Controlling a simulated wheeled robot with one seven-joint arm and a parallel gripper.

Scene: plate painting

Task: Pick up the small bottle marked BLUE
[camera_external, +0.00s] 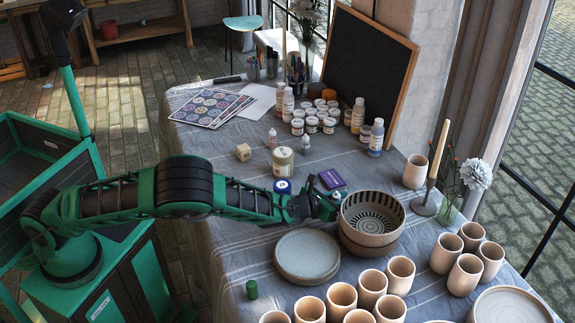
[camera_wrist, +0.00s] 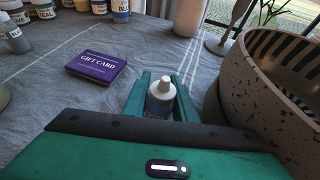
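A small bottle with a white cap (camera_wrist: 163,92) stands between the two fingers of my gripper (camera_wrist: 161,88) in the wrist view. The fingers lie close along both its sides; whether they press on it I cannot tell. Its label is mostly hidden and too small to read. In the external view my gripper (camera_external: 327,205) is low over the table, just left of the patterned bowl, with a pale bottle top (camera_external: 337,196) showing at its fingers. Two other small dropper bottles, one pinkish (camera_external: 272,139) and one whitish (camera_external: 305,142), stand farther back.
The speckled bowl (camera_external: 372,238) is close on the right of my gripper. A purple gift card box (camera_wrist: 96,66) lies to the left. Stacked plates (camera_external: 307,257) lie in front, with several clay cups (camera_external: 371,288) nearby. Paint jars (camera_external: 312,124) and larger bottles stand at the back.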

